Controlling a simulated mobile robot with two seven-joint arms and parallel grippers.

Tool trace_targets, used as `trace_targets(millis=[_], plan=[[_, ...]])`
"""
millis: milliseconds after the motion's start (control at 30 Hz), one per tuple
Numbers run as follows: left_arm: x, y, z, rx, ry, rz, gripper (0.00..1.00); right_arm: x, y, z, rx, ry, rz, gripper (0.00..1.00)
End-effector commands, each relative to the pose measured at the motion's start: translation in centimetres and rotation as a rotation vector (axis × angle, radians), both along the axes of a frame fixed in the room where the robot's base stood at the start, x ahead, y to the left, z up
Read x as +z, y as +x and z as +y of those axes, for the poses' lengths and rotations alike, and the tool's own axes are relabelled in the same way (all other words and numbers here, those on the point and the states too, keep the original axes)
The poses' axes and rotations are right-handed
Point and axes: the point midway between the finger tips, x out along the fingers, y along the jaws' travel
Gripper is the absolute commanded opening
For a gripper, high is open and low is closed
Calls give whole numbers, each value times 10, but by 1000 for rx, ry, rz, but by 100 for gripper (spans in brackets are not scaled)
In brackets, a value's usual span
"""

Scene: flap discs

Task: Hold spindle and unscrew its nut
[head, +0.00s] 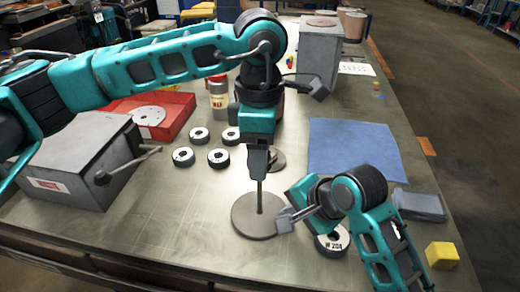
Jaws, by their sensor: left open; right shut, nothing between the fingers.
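The spindle is a thin upright rod (260,197) on a round grey-brown base disc (246,222), standing on the table near the front middle. My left gripper (258,172) points straight down over the spindle, its open fingers at the rod's upper part. They hide the rod's top, and I cannot make out the nut. My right gripper (284,219) is shut and empty, low by the right side of the base disc. I cannot tell whether it touches the disc.
Several dark ring discs (218,159) lie left of the spindle; a labelled disc (331,243) sits under my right arm. A red tray (180,122) and grey lever box (65,165) stand left. A blue mat (355,148) and yellow block (442,255) are right.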

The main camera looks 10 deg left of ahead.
Motion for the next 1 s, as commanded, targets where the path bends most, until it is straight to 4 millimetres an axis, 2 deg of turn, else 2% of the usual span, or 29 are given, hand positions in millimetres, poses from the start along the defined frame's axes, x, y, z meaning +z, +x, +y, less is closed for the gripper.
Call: trace_targets(millis=[600, 767, 1000], plan=[[0, 1, 0, -802, 1, 0, 64, -2, -1, 0, 0, -3, 5, 0], [0, 1, 0, -910, 1, 0, 64, -2, -1, 0, 0, -3, 5, 0], [0, 1, 0, -919, 1, 0, 64, -2, -1, 0, 0, -3, 5, 0]])
